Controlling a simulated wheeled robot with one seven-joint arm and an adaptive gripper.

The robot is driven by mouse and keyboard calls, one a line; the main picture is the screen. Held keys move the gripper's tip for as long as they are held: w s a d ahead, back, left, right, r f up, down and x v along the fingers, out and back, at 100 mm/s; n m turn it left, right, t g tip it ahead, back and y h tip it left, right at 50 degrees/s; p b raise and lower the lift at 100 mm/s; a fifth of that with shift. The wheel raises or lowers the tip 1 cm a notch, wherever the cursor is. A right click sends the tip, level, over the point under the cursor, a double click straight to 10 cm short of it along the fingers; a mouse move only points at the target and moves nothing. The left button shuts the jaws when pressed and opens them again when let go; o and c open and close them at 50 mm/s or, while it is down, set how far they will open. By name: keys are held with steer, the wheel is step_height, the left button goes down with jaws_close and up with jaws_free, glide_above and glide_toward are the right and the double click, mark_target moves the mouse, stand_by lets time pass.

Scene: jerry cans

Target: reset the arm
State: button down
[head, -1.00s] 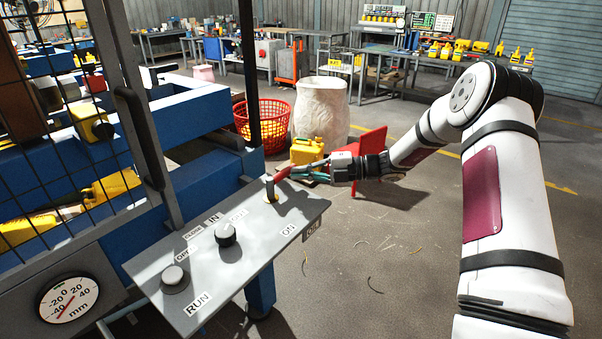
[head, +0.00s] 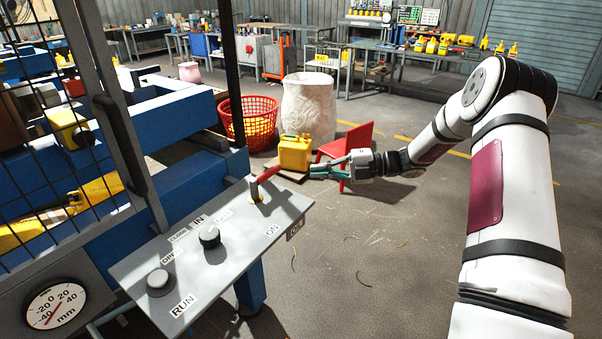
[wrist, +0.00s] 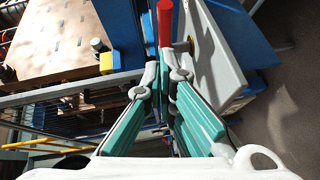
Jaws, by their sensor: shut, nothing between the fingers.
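My gripper (head: 311,171), with teal fingers, is at the end of my outstretched arm, to the right of the control panel's red lever (head: 267,174). The fingers are closed together and empty, and a small gap shows between them and the lever's end. In the wrist view, the closed fingertips (wrist: 166,74) point toward the red lever (wrist: 165,22), which lies just beyond them. The grey control panel (head: 225,250) carries a black knob (head: 209,236), a round button (head: 159,282) and ON, IN and RUN labels.
A yellow jerry can (head: 295,152), a red chair (head: 358,138), a red basket (head: 249,125) and a pale sack-like bin (head: 308,105) stand behind the gripper. A blue-framed machine with mesh (head: 70,130) fills the left. The floor (head: 390,250) right of the panel is clear.

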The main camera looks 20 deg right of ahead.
steer(key=s+a+r+n+g+h, duration=0.2)
steer(key=s+a+r+n+h, duration=0.15)
steer(key=s+n, duration=0.3)
steer(key=s+a+r+n+g+h+p, duration=0.1)
steer(key=s+a+r+n+g+h, duration=0.15)
steer(key=s+r+n, duration=0.35)
steer(key=s+a+r+n+g+h, duration=0.2)
steer(key=s+a+r+n, duration=0.15)
steer(key=s+n, duration=0.35)
steer(key=s+d+r+n+t+h, duration=0.1)
steer(key=s+r+n+t+h, duration=0.1)
steer(key=s+n, duration=0.8)
steer(key=s+d+r+n+t+h+p, duration=0.1)
steer(key=s+n+h, duration=0.4)
steer(key=s+n, duration=0.5)
steer(key=shift+s+r+n+t, duration=0.2)
steer(key=shift+r+n+t, duration=0.2)
steer(key=shift+n+t, duration=0.6)
steer(key=shift+n+g, duration=0.25)
